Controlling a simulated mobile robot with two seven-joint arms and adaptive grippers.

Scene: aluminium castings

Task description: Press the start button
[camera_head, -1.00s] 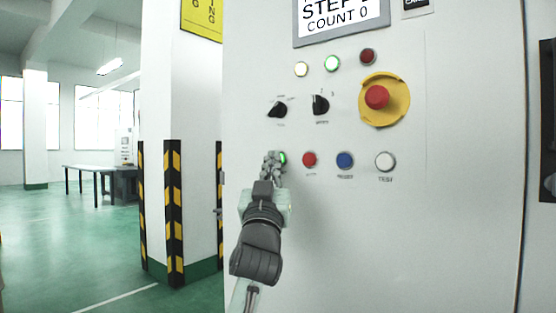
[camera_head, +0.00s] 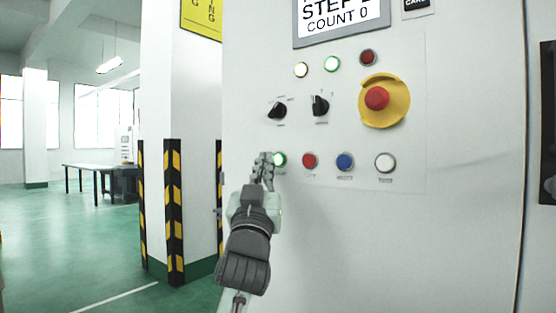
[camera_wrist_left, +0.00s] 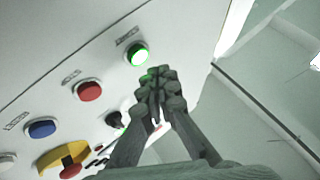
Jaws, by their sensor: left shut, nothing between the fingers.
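The green start button (camera_head: 280,159) is at the left end of the lower button row on the white control panel (camera_head: 300,230). It glows green. My left gripper (camera_head: 265,160) is shut and empty, just left of the button in the head view and partly in front of its left edge. In the left wrist view the lit green button (camera_wrist_left: 137,54) shows whole, and the closed fingertips (camera_wrist_left: 160,72) are below and right of it, seemingly apart from it. My right gripper is not in view.
Red (camera_head: 309,160), blue (camera_head: 345,161) and white (camera_head: 385,162) buttons continue the row rightward. A striped pillar guard (camera_head: 174,210) stands left.

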